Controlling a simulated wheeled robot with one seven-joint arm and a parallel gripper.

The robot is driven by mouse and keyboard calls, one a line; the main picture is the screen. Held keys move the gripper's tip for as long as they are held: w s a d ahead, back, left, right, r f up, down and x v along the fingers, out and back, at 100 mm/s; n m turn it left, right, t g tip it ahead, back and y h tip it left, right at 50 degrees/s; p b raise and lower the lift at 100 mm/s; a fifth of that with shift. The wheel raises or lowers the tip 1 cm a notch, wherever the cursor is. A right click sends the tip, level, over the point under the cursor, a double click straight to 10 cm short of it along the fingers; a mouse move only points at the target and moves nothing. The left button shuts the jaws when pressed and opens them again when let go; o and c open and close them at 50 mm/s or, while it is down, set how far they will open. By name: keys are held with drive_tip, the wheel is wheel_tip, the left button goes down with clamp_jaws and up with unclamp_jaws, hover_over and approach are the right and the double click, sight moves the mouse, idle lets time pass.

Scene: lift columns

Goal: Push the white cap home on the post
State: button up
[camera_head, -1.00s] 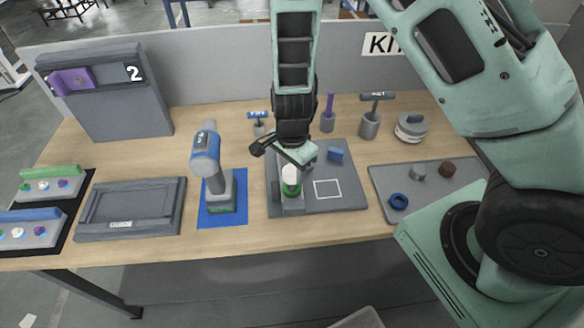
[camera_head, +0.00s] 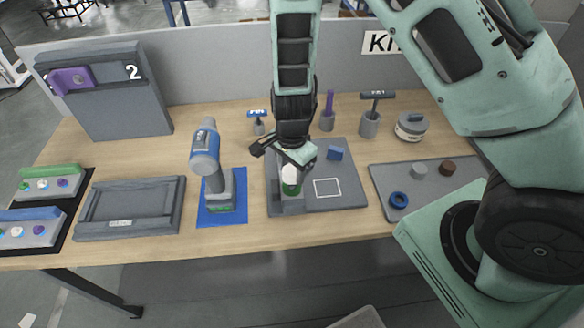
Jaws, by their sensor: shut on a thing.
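The white cap (camera_head: 290,174) is below my gripper (camera_head: 289,160), at the front left of a grey board (camera_head: 345,197). My gripper is shut on the cap and covers its upper part. Directly under the cap is a green part (camera_head: 291,190) in a grey holder (camera_head: 292,207). The post itself is hidden, and I cannot tell how far down the cap sits.
A blue and grey drill-like tool (camera_head: 206,160) stands upright on a blue mat just left. A blue block (camera_head: 335,153) lies on the board beside an empty white square outline. A grey tray (camera_head: 425,182) with small round parts is at the right.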

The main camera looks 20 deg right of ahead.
drive_tip(key=shift+s+f+b, duration=0.1)
drive_tip(key=shift+f+b, duration=0.4)
drive_tip(key=shift+f, duration=0.65)
idle(1.9)
drive_tip(key=o, duration=1.5)
drive_tip(key=shift+r, duration=0.3)
drive_tip(key=shift+r+p, duration=0.7)
drive_tip(key=shift+p, duration=0.25)
drive_tip(key=shift+r, duration=0.2)
drive_tip(key=shift+r+p, duration=2.45)
